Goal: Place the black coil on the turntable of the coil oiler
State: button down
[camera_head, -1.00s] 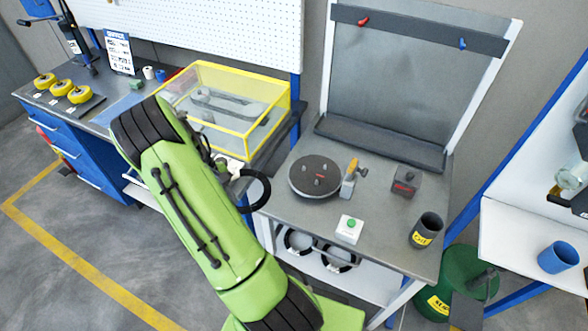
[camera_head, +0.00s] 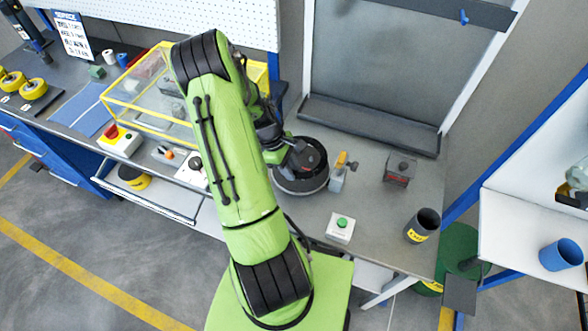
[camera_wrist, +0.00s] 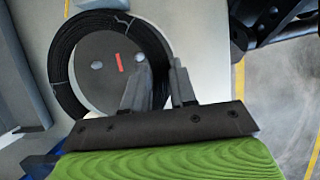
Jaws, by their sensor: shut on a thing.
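The black coil (camera_wrist: 62,72) is a dark ring with a few tie bands. My gripper (camera_wrist: 160,85) is shut on its right side in the wrist view. Inside the ring I see the grey turntable (camera_wrist: 102,80) with a red mark and pale pegs, so the coil lines up over it. I cannot tell whether the coil rests on the turntable or hangs just above. In the head view the turntable (camera_head: 302,188) of the coil oiler is partly hidden by my gripper (camera_head: 296,150) and arm.
Right of the turntable stand a yellow-handled grey fixture (camera_head: 339,172) and a dark block (camera_head: 400,169). A green-button box (camera_head: 341,228) and a dark cup (camera_head: 424,225) are near the bench front. A yellow-framed clear case (camera_head: 150,95) stands left of my arm.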

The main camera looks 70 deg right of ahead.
aim_at(291, 183)
jog(key=f, duration=0.3)
jog(key=d+f, duration=0.1)
jog(key=f, duration=0.1)
jog(key=shift+w+f, duration=0.1)
jog(key=shift+f, duration=0.25)
jog(key=shift+a, duration=0.2)
jog(key=c, duration=1.2)
grip_release()
jog(key=v, duration=1.2)
jog(key=shift+w+r, duration=0.1)
